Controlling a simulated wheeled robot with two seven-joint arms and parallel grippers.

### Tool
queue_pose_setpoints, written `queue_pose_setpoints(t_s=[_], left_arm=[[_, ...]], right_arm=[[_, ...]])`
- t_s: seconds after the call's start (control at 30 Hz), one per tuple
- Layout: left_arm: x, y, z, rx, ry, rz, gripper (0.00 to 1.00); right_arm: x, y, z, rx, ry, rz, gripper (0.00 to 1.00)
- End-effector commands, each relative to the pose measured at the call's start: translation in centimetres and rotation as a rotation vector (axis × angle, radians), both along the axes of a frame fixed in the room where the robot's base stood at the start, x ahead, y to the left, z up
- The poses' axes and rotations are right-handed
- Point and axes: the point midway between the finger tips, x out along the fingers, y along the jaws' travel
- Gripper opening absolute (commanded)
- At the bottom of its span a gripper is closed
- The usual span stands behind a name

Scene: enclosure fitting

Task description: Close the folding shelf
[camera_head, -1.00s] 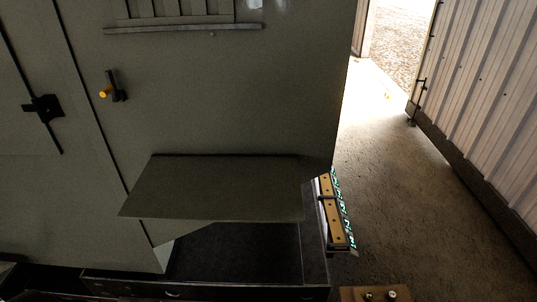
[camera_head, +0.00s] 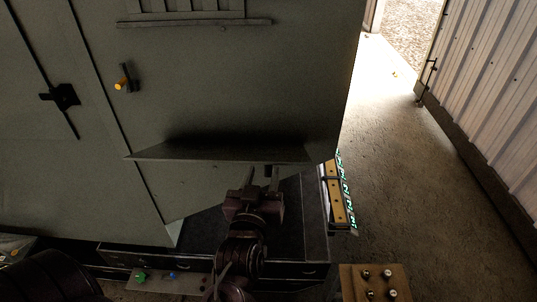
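The folding shelf (camera_head: 225,156) is a grey-green panel on the large cabinet face (camera_head: 235,85). I see it nearly edge-on, as a thin strip with a dark shadowed band above it, tilted up from level.
A slatted ledge (camera_head: 195,22) and a yellow-tipped handle (camera_head: 122,84) are on the cabinet face above. A dark workbench (camera_head: 190,225) with drawers lies below. A yellow level-like bar (camera_head: 335,195) stands at its right. Floor (camera_head: 410,190) to the right is clear.

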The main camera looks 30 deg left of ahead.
Motion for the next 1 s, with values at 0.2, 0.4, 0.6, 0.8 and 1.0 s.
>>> queue_pose_setpoints(t_s=[0.2, 0.4, 0.6, 0.8, 1.0], left_arm=[[3.1, 0.9, -0.2, 0.003, -0.001, -0.001, 0.4], [5.7, 1.8, -0.2, 0.002, 0.001, -0.002, 0.4], [6.9, 2.1, -0.1, 0.0, 0.003, -0.002, 0.4], [6.9, 2.1, 0.0, 0.0, 0.001, -0.003, 0.4], [6.9, 2.1, 0.0, 0.0, 0.0, -0.003, 0.2]], right_arm=[[0.0, 0.0, -0.8, 0.0, 0.0, 0.0, 0.0], [-0.2, 0.0, -1.4, 0.0, 0.003, 0.0, 0.0], [0.2, 0.1, -1.5, 0.001, -0.002, -0.001, 0.0], [0.1, 0.1, -1.5, 0.001, -0.001, -0.001, 0.0], [0.1, 0.1, -1.5, 0.0, -0.001, -0.001, 0.0]])
